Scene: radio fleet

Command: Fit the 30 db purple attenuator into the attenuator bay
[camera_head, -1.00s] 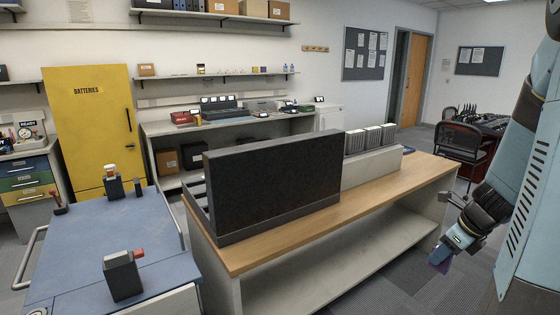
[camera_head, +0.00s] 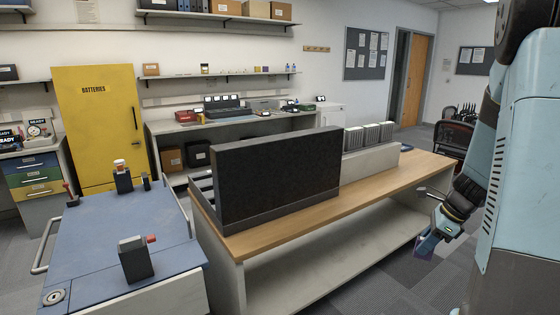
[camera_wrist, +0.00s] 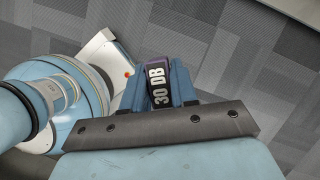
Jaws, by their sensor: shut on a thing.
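The 30 dB purple attenuator (camera_wrist: 158,84) shows its "30 DB" label in the wrist view. My gripper (camera_wrist: 160,88) is shut on it, with blue fingers on both sides. In the head view my gripper (camera_head: 431,238) hangs low at the right, beside the wooden bench and above the carpet, with the purple attenuator (camera_head: 425,246) at its tip. I cannot pick out the attenuator bay in these views.
A wooden bench (camera_head: 290,235) stands in the middle with a large black panel (camera_head: 275,178) on it. White-and-grey units (camera_head: 368,135) stand at its far end. A blue-topped cart (camera_head: 95,240) with small dark devices is at left. A yellow battery cabinet (camera_head: 98,130) stands behind.

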